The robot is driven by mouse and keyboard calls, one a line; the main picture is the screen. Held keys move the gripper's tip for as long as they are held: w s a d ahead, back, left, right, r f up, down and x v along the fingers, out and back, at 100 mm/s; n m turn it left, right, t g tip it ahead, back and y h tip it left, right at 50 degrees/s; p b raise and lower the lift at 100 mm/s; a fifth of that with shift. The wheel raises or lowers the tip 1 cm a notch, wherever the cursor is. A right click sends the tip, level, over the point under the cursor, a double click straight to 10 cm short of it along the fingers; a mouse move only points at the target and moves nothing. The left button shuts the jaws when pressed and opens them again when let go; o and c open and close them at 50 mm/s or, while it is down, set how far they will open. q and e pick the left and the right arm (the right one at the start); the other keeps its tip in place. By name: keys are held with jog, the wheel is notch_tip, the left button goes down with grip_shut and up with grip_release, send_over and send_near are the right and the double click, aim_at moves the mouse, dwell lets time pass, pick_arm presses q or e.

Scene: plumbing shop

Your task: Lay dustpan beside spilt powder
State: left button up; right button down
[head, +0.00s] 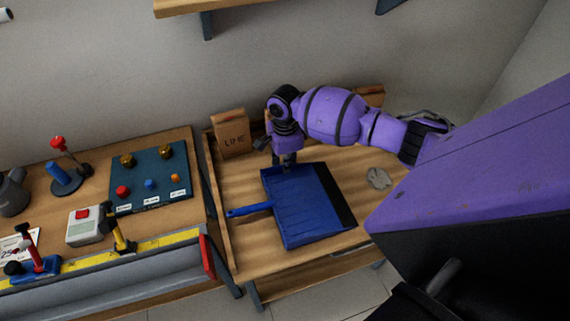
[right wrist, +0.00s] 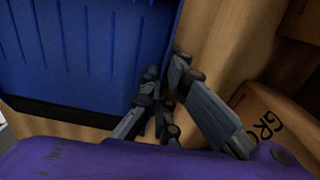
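The blue dustpan (head: 308,212) is over the wooden bench top, its handle pointing left and its dark lip to the right. The grey powder patch (head: 379,178) lies on the bench to the right of the dustpan, with a gap of bare wood between. My right gripper (head: 286,162) is at the dustpan's back edge. In the right wrist view its fingers (right wrist: 166,80) are on either side of the rim of the dustpan (right wrist: 85,50) and look closed on it. Whether the pan touches the bench is hard to tell. My left gripper is out of view.
Another box (right wrist: 275,120) shows beside the gripper in the right wrist view. A second bench at left holds a blue-green panel (head: 150,190) and tools. Bare wood lies around the powder.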

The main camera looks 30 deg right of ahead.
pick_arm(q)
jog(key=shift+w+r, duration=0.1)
pick_arm(e)
jog(key=c, duration=2.4)
grip_release()
jog(key=shift+f, duration=0.15)
jog(key=shift+c, duration=0.2)
jog(key=o, duration=0.5)
jog(key=shift+c, duration=0.2)
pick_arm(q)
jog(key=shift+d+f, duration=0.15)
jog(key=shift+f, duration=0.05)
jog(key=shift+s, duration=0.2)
